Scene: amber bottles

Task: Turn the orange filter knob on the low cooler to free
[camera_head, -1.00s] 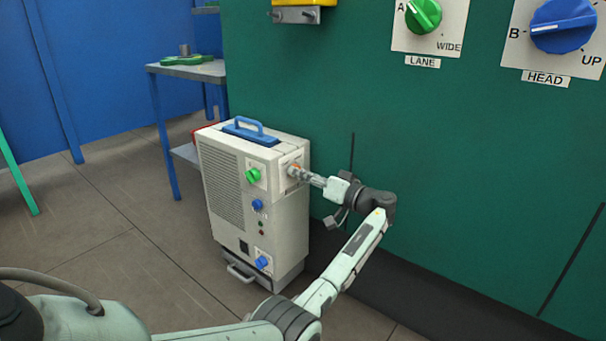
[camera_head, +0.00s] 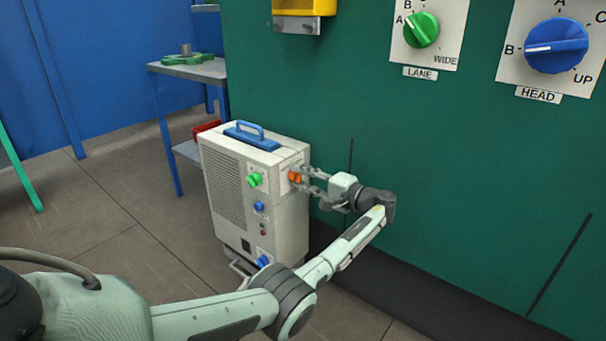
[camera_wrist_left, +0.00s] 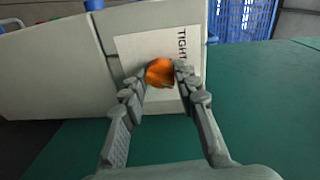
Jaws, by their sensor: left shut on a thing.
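The low cooler (camera_head: 275,214) is a cream box with a blue top handle, standing on the floor against the green wall. Its orange filter knob (camera_head: 295,177) sits on the narrow side facing right, and it also shows in the left wrist view (camera_wrist_left: 160,74) on a white plate lettered "TIGHT". Any other lettering there is hidden. My left gripper (camera_head: 299,178) reaches in from the right and is shut on the orange knob, one finger on each side, as the left wrist view (camera_wrist_left: 157,77) shows. My right gripper is not in view.
The cooler's front has a green knob (camera_head: 255,180) and blue knobs (camera_head: 258,206). The wall has a green LANE knob (camera_head: 421,30) and a blue HEAD knob (camera_head: 556,46). A grey side table (camera_head: 196,72) stands behind at left. Floor in front is clear.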

